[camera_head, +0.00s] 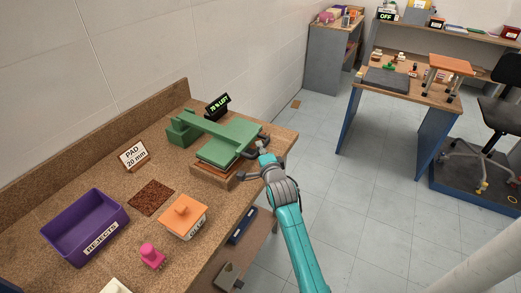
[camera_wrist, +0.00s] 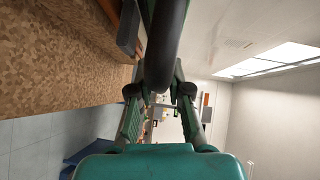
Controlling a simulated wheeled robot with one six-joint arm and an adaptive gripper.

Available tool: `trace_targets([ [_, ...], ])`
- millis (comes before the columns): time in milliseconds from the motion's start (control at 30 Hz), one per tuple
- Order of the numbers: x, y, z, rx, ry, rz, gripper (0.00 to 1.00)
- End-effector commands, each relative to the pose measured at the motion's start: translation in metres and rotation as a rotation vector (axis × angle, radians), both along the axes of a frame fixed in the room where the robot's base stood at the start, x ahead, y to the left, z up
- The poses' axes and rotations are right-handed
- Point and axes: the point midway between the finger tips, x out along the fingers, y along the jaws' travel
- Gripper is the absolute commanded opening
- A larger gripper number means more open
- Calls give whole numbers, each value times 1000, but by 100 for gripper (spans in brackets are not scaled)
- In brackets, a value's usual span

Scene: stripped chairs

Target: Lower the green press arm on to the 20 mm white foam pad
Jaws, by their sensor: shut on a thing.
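The green press arm (camera_head: 218,129) slopes across the press on the bench, from a green block at the back to its front end. It is above a green plate (camera_head: 216,152) on a wooden base (camera_head: 209,174). My gripper (camera_head: 258,146) is shut on the dark handle at the arm's front end. In the wrist view, the dark round handle (camera_wrist: 165,45) runs between the fingers of my gripper (camera_wrist: 160,92). I cannot make out a white foam pad; the plate and arm cover that spot. Whether the plate touches anything beneath is unclear.
A small display (camera_head: 217,106) seems to read "78 % LEFT". A sign (camera_head: 133,155) says "PAD 20 mm". A purple rejects bin (camera_head: 84,226), a brown mat (camera_head: 151,197), an orange-lidded box (camera_head: 183,216) and a pink knob (camera_head: 151,256) are on the bench left of my arm.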

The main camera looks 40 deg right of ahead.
Motion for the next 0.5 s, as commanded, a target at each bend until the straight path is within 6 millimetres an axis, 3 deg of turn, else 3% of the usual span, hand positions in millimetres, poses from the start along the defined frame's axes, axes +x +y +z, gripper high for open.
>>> trace_targets([
  [200, 0, 0, 25, -2, -6, 1, 0],
  [467, 0, 0, 27, 0, -2, 0, 0],
  [500, 0, 0, 27, 0, -2, 0, 22],
])
